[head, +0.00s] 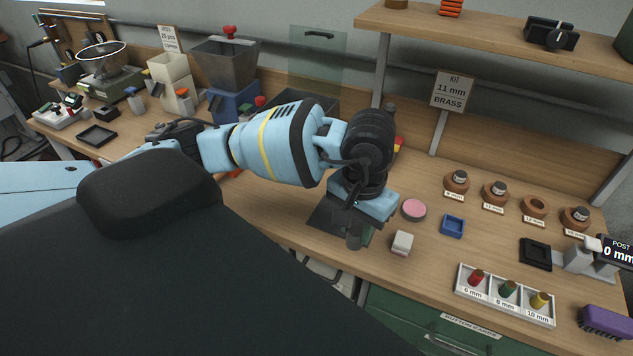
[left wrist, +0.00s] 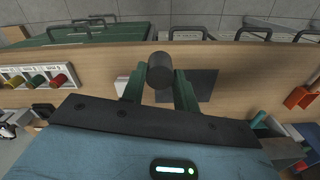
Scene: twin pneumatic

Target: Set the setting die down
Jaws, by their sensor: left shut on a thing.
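My left gripper (head: 361,222) is in the middle of the head view, pointing down at the bench. In the left wrist view its green fingers (left wrist: 160,88) are closed on a dark grey cylinder, the setting die (left wrist: 160,70). The die also shows in the head view (head: 354,240), low between the fingers. It is by a dark square mat (head: 322,219), which shows beside the fingers in the left wrist view (left wrist: 203,84). Whether the die touches the bench is unclear. My right gripper is out of view.
A white block (head: 402,243), a pink-topped disc (head: 414,209) and a small blue tray (head: 452,226) are right of the gripper. Farther right are several wooden round holders (head: 535,206), a black square tray (head: 536,253) and a white rack (head: 504,297) with coloured pieces. A purple brush (head: 605,321) lies far right.

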